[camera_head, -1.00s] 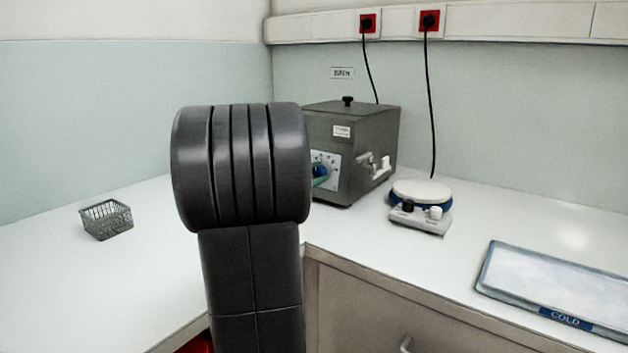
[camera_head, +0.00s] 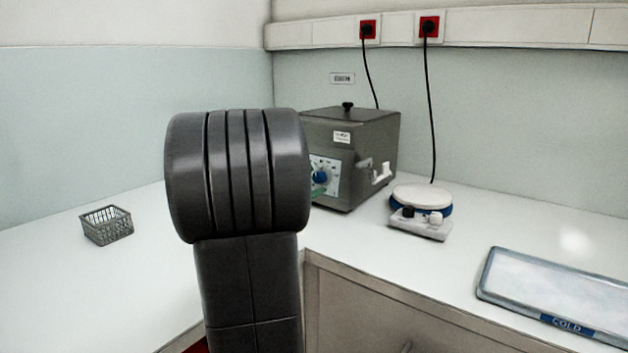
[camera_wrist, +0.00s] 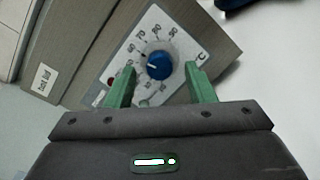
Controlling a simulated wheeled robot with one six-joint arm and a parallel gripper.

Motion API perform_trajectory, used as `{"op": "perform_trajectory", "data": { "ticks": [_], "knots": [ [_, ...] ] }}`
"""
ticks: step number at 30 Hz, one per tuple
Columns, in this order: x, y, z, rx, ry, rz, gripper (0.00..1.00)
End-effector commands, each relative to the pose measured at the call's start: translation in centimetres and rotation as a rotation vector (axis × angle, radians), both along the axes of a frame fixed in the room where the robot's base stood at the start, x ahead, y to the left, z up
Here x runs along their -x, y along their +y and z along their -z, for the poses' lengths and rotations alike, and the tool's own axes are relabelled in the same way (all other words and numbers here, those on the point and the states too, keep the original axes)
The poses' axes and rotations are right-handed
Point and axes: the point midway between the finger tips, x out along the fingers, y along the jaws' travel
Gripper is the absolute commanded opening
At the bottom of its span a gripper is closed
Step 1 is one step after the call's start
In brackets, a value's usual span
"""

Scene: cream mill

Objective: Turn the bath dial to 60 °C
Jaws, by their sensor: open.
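The bath (camera_head: 376,135) is a grey box with a black-knobbed lid, standing on the counter behind my arm in the head view. Its blue dial (camera_head: 320,176) shows at the edge of my arm, on a white scale plate. In the wrist view the blue dial (camera_wrist: 159,65) sits on the white plate (camera_wrist: 185,45) with printed numbers around it. In the head view my arm hides most of the gripper.
A white-topped stirrer (camera_head: 421,200) stands right of the bath. A tray marked COLD (camera_head: 566,325) lies at the front right. A wire basket (camera_head: 106,226) stands on the left counter. Two cords hang from red sockets (camera_head: 367,29) on the wall.

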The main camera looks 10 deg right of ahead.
Motion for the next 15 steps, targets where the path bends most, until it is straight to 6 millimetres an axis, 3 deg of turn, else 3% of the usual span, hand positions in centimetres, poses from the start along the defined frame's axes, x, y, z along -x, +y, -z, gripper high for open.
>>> {"op": "perform_trajectory", "data": {
  "ticks": [15],
  "knots": [
    [6.1, 7.8, -0.5, -0.001, -0.001, -0.004, 0.49]
  ]
}}
